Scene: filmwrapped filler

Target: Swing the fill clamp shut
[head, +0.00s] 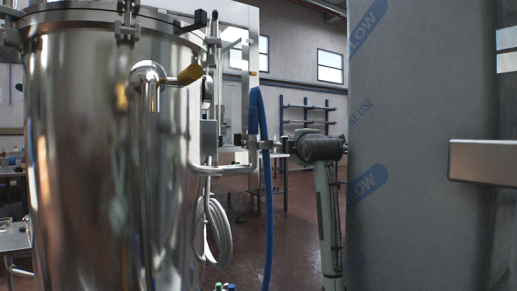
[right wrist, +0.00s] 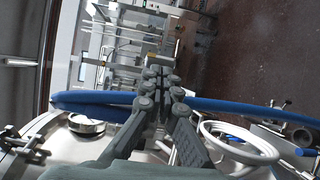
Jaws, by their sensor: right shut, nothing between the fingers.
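My right gripper (head: 283,147) comes in from the right in the head view, level with the blue hose (head: 267,200) beside the steel vessel (head: 75,140). In the right wrist view its dark fingers (right wrist: 160,72) are shut with nothing between them. The blue hose (right wrist: 225,104) passes across behind the fingers there; I cannot tell whether they touch it. Small metal fittings (head: 252,144) sit by the hose near the gripper. I cannot make out for sure which part is the fill clamp, or whether it is open. My left gripper is not in view.
A grey panel with blue-printed film (head: 400,150) stands close on the right, with a metal bar (head: 485,160) in front of it. A coiled white hose (head: 212,228) hangs beside the vessel.

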